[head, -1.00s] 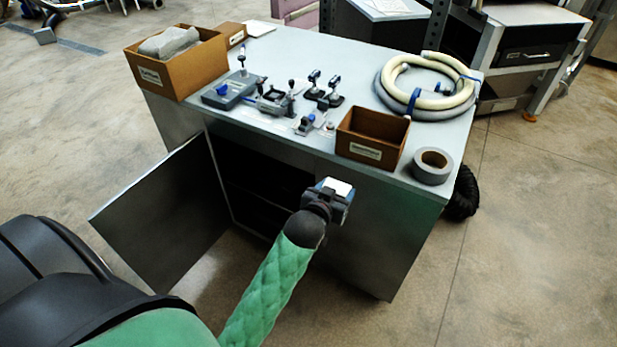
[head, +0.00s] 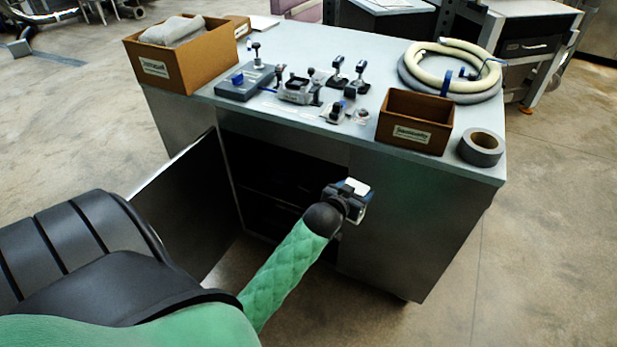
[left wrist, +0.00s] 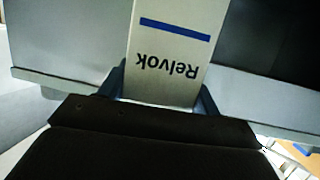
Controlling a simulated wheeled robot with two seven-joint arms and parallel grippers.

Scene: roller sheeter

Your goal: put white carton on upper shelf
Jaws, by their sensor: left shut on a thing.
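The white carton (left wrist: 172,55) is between the fingers of my left gripper (left wrist: 165,90) in the left wrist view. It carries a blue stripe and the word "Relvok", which appears upside down. In the head view my left gripper (head: 350,198) is shut on the carton, whose white top (head: 355,186) shows, in front of the cabinet. The cabinet has an open door (head: 180,210) on the left and a dark inside (head: 275,185) with shelves. The upper shelf is hard to make out in the dark. My right gripper is not in view.
On the cabinet top (head: 300,125) stand a brown box with grey cloth (head: 180,65), several small tools, an empty brown box (head: 415,122), a roll of grey tape (head: 481,147) and a coiled hose (head: 450,70). The right front panel (head: 410,230) is closed.

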